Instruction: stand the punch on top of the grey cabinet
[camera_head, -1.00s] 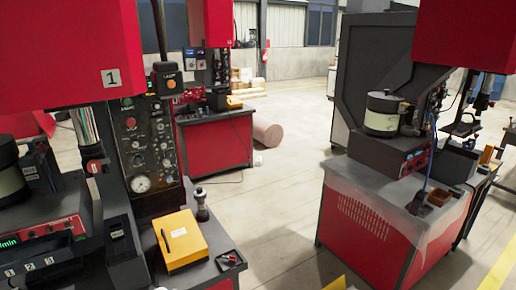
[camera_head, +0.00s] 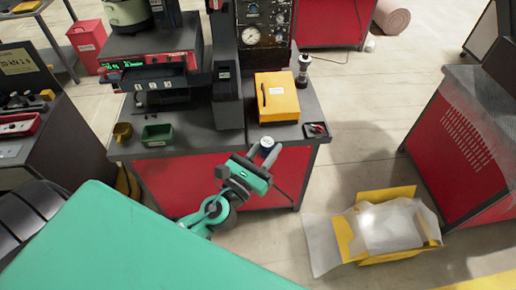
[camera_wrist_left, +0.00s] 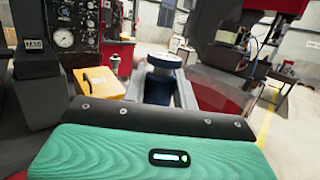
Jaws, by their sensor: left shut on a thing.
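My left gripper (camera_head: 258,163) reaches up from the bottom middle in the head view, in front of the red bench. My right gripper is not in view.
The red bench (camera_head: 215,175) carries a yellow box (camera_head: 277,98), a black-and-silver upright piece (camera_head: 303,70), a green bin (camera_head: 157,135) and a dark press column. A yellow crate with clear sheeting (camera_head: 385,228) lies on the floor at right. Floor between is free.

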